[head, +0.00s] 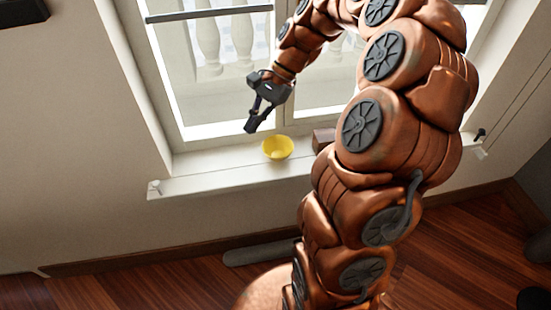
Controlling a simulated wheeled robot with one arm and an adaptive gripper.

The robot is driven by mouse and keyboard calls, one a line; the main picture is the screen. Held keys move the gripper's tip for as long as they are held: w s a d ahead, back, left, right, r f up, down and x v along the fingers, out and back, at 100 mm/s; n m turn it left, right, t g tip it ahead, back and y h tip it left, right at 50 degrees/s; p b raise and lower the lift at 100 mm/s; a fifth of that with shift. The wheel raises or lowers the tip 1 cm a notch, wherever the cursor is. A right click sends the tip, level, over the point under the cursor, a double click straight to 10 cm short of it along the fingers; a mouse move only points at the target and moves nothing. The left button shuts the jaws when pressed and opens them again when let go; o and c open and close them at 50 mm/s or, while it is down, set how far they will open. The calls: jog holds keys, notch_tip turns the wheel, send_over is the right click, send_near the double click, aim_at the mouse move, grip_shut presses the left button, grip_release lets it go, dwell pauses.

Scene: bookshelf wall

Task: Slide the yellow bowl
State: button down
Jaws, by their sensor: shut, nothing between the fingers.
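The yellow bowl (278,148) stands upright on the white window sill (215,178), in the middle of the head view. My gripper (250,130) hangs just to the left of the bowl and a little above it in the picture, pointing down. Its fingers are shut and hold nothing. A small gap shows between the fingertips and the bowl, so they look apart. How far the fingertips are above the sill is hard to tell.
A brown block-like object (323,138) stands on the sill right of the bowl, partly hidden by my arm. The window (205,75) rises behind. The sill left of the bowl is clear, with a small white knob (155,187) at its left end.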

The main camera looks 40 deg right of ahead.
jog(key=w+d+f+m+t+y+b, duration=0.1)
jog(key=w+d+f+m+t+b, duration=0.25)
jog(key=d+f, duration=0.6)
jog(key=m+b, duration=0.2)
jog(key=m, duration=0.3)
send_near(276, 149)
notch_tip(276, 149, up, 3)
jog(key=s+a, duration=0.2)
jog(key=b+x, duration=0.1)
jog(key=x, duration=0.8)
jog(key=shift+s+a, duration=0.1)
jog(key=shift+a, duration=0.15)
